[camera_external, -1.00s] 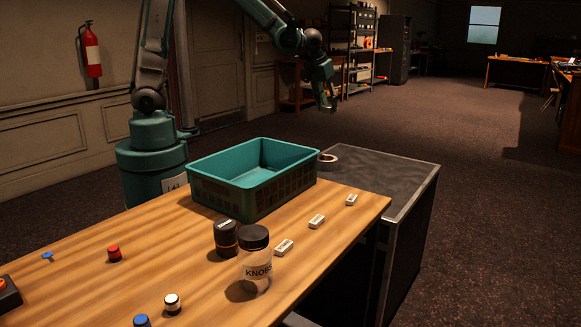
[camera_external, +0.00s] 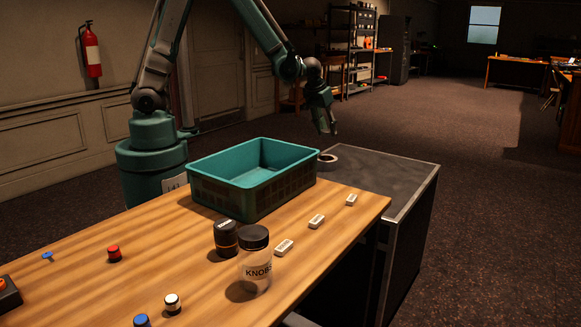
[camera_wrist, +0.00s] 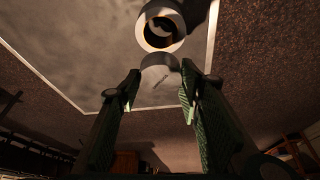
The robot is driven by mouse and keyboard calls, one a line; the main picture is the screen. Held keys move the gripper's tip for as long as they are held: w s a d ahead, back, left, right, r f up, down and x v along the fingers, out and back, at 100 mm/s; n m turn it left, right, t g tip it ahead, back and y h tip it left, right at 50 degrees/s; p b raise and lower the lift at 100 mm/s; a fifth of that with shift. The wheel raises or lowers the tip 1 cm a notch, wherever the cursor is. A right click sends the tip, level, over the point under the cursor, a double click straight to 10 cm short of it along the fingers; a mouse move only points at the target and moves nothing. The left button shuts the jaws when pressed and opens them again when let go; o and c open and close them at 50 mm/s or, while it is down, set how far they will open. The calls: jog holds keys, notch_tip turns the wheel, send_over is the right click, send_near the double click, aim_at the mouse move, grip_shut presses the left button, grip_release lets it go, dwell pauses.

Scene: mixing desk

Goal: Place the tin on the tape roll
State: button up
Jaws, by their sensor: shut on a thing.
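The tape roll (camera_external: 328,161) lies flat on the dark top of the low cabinet, beside the teal crate. In the wrist view the tape roll (camera_wrist: 163,27) is a pale ring with a brownish inside at the top. My gripper (camera_external: 329,128) is above the cabinet, over the tape roll in the external picture. In the wrist view my gripper (camera_wrist: 159,84) has its two green fingers on either side of a dim, rounded grey thing, which looks like the tin (camera_wrist: 159,68). It is shut on it. The tin cannot be made out in the external view.
The teal crate (camera_external: 205,174) stands on the wooden desk (camera_external: 75,285), close to the cabinet (camera_external: 385,181). A clear jar (camera_external: 256,270), a dark canister (camera_external: 226,238) and several small white blocks stand nearer the front. Most of the cabinet top is clear.

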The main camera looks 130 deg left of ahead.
jog(key=b, duration=0.2)
send_near(329, 157)
jog(key=shift+w+a+f, duration=0.15)
jog(key=shift+a+f, duration=0.4)
jog(key=shift+a, duration=0.35)
jog(key=shift+f, duration=0.1)
jog(key=shift+f+b, duration=0.3)
jog(key=shift+f, duration=1.45)
jog(key=shift+f, duration=0.2)
jog(key=o, duration=0.9)
jog(key=shift+r, duration=0.25)
